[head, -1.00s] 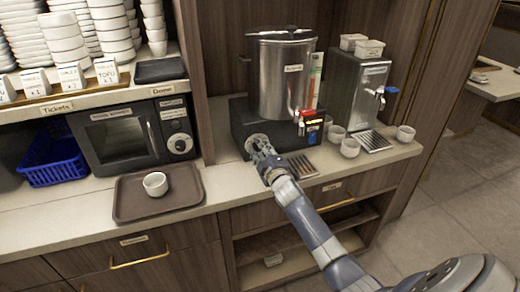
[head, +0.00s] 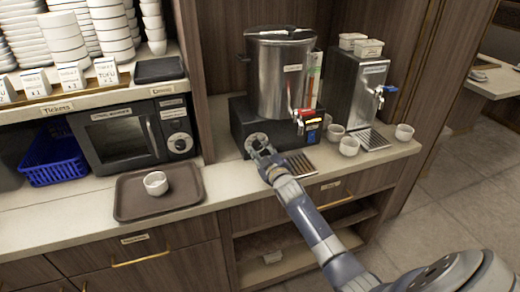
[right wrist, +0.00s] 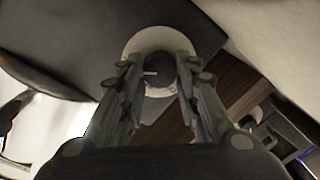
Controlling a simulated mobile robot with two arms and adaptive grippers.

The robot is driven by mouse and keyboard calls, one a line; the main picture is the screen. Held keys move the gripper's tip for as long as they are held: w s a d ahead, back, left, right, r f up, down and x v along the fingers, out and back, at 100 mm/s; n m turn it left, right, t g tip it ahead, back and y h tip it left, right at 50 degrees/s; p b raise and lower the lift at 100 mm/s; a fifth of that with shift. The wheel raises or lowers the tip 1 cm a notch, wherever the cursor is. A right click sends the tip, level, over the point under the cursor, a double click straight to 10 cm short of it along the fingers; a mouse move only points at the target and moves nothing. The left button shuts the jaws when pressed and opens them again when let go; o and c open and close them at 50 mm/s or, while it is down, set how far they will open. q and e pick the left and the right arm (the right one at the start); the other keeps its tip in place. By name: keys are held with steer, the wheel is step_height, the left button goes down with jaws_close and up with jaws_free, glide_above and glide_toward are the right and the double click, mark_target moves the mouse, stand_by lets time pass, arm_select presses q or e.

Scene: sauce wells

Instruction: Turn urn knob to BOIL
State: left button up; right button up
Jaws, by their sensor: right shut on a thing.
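The steel urn (head: 280,85) stands on a black base (head: 238,125) on the counter. Its round knob (head: 257,141), with a pale dial plate, is on the base's front face. My right gripper (head: 264,154) is at the knob and partly covers it. In the right wrist view the dark knob (right wrist: 158,76) with a small white mark lies between the fingertips of my right gripper (right wrist: 159,65), which is shut on it. The pale dial plate (right wrist: 135,44) surrounds the knob. The BOIL lettering cannot be read. My left gripper is not in view.
A drip tray (head: 301,163) and the urn's red-handled tap (head: 303,115) are right of the knob. White cups (head: 349,146) and a second steel dispenser (head: 345,90) stand farther right. A brown tray (head: 130,205) with a cup (head: 156,183) lies left.

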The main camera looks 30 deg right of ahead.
steer(key=o, duration=1.1)
steer(key=shift+c, duration=0.2)
steer(key=v, duration=1.2)
steer(key=shift+f, duration=0.1)
